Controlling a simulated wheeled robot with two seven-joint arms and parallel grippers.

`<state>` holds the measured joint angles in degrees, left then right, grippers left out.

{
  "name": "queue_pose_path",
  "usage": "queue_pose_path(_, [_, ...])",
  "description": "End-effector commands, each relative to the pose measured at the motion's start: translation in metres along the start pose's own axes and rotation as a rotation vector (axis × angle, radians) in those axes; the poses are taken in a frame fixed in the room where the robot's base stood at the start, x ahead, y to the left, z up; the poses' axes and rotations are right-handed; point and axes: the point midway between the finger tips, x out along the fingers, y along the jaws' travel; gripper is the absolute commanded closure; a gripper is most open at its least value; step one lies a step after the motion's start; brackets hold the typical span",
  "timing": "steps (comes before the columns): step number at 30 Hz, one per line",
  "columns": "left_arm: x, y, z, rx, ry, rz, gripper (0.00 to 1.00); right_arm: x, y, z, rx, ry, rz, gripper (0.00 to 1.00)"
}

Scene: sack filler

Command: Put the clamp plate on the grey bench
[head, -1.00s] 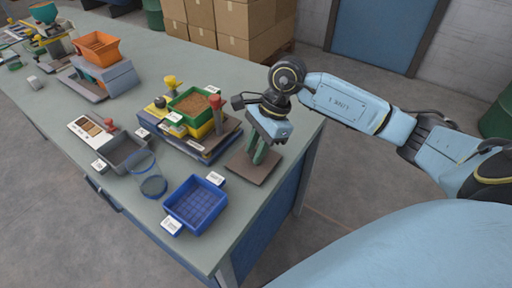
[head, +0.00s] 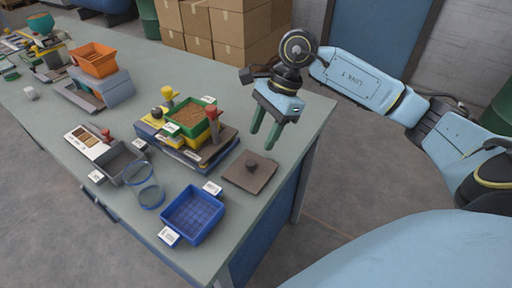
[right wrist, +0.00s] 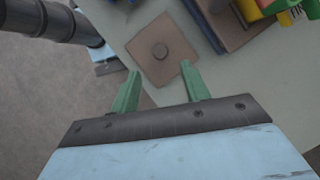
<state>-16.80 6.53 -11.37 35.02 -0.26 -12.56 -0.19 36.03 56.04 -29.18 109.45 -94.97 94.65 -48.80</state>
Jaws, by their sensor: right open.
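The clamp plate (head: 249,172) is a flat brown square with a dark round knob in its middle. It lies flat on the grey bench (head: 255,95) near the right edge, right of the blue tray. It also shows in the right wrist view (right wrist: 161,49), beyond the fingertips. My right gripper (head: 263,137) is open and empty, its green fingers pointing down above the plate and apart from it. The right wrist view shows the two fingers (right wrist: 160,72) spread with nothing between them. My left gripper is not in view.
A blue tray (head: 194,215) stands at the bench's front. A green box of brown grains (head: 187,117), with yellow and red-handled parts around it, stands left of the plate. A grey tray (head: 122,162) and clear rings lie further left. Cardboard boxes (head: 240,25) stand behind the bench.

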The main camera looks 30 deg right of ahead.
Motion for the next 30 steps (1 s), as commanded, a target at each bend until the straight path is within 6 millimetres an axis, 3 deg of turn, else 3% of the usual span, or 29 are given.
queue_pose_path(3, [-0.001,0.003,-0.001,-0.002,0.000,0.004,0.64,-0.022,0.000,0.000,0.000,0.001,-0.002,0.54])
queue_pose_path(9, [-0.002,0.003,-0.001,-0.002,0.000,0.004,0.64,-0.039,0.000,0.000,0.000,-0.001,0.000,0.54])
queue_pose_path(30, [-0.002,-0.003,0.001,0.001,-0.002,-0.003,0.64,-0.041,0.000,0.000,0.000,-0.001,0.001,0.54])
